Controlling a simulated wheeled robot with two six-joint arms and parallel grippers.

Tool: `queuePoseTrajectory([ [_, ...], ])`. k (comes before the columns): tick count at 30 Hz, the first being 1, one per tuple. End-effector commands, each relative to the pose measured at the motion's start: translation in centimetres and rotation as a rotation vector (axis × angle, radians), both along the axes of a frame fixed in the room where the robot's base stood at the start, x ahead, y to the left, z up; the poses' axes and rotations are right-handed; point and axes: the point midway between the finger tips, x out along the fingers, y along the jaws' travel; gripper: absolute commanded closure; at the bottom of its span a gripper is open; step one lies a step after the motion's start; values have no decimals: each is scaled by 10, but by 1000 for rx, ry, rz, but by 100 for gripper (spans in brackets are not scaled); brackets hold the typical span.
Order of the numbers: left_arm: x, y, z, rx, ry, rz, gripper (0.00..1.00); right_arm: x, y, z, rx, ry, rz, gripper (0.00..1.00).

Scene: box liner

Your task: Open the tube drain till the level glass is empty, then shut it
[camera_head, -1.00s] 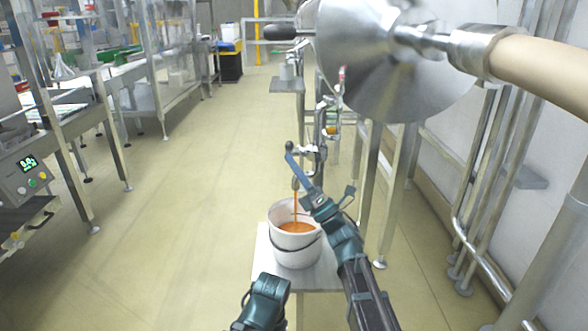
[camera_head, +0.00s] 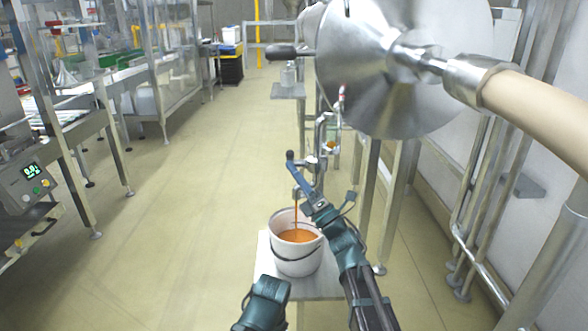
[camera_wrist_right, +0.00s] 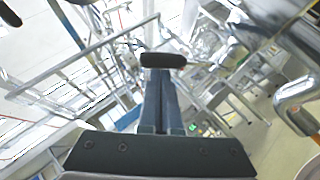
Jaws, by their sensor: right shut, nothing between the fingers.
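A thin orange stream falls from the drain spout (camera_head: 297,192) into a white bucket (camera_head: 297,262), with orange liquid inside. My right gripper (camera_head: 293,166) is shut and empty. Its long blue fingers reach up to the black knob of the drain's handle (camera_head: 289,154). In the right wrist view, the black knob (camera_wrist_right: 163,60) sits just beyond the closed fingertips (camera_wrist_right: 158,72); I cannot tell whether they touch.
The bucket stands on a small pale stand (camera_head: 265,262). A large steel disc (camera_head: 385,90) with a beige handle hangs at upper right. Steel frame legs and pipes (camera_head: 480,270) line the right. A bench with a control box (camera_head: 30,185) is at left. The floor between is open.

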Motion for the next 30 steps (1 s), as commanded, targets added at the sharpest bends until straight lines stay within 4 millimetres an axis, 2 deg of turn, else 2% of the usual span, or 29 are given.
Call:
queuePoseTrajectory([
  [1,0,0,14,0,0,-2,50,-1,0,10,-1,26,-1,100],
  [9,0,1,68,3,1,-3,50,8,0,34,0,240,-2,100],
  [30,0,2,91,9,1,4,50,42,-1,56,1,254,-2,100],
])
